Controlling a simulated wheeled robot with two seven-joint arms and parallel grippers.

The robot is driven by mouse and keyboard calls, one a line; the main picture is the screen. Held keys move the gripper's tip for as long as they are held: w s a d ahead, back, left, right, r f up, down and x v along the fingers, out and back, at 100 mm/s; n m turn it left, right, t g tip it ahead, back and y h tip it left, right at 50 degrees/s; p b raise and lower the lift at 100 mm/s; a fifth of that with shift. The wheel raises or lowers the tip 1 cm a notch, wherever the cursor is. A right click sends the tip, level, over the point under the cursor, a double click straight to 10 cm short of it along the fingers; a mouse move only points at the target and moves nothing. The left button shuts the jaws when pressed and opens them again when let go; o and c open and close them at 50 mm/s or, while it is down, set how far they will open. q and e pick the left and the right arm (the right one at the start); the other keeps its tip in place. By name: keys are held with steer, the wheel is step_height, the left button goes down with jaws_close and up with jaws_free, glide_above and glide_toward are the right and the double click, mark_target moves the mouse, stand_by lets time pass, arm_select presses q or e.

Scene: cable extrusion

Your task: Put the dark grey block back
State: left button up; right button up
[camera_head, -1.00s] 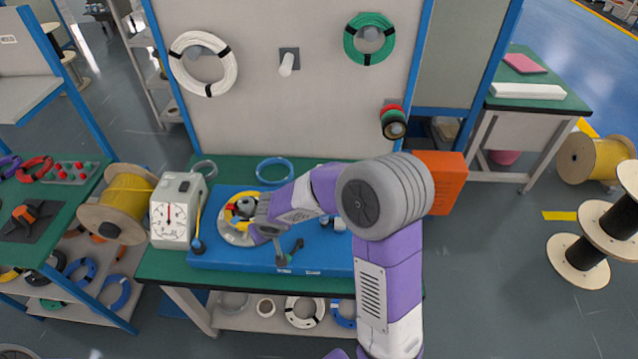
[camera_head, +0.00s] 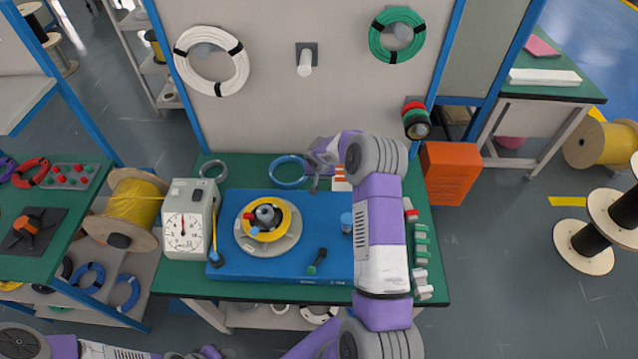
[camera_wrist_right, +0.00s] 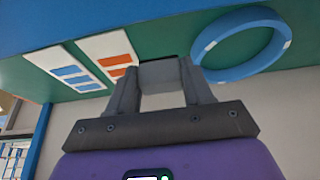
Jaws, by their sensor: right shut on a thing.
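My right gripper (camera_head: 316,184) is over the back edge of the blue board (camera_head: 262,197), right of the blue cable ring (camera_head: 289,171). In the right wrist view it is shut on a grey block (camera_wrist_right: 163,74), gripped between the fingertips. The block is hard to make out in the head view. The round fixture (camera_head: 290,243) with a yellow ring (camera_head: 286,232) and grey centre stands on the board, clear of the gripper. Part of my left arm lies along the bottom edge of the head view; its jaw state does not show clearly.
Striped cards (camera_wrist_right: 74,69) lie on the green table beside the gripper. A dial gauge (camera_head: 185,230) stands left of the board. An orange box (camera_head: 450,172) is at right.

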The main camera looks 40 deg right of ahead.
mark_target(320, 186)
steer(key=shift+w+f, duration=0.1)
steer(key=shift+f, duration=2.5)
steer(key=shift+f+b, duration=0.15)
steer(key=shift+b, duration=0.3)
steer(key=o, duration=0.7)
steer(key=shift+a+r+p, duration=0.1)
steer(key=shift+r+p, duration=0.25)
steer(key=shift+r, duration=0.2)
steer(key=v, duration=1.1)
steer(key=shift+r, duration=0.1)
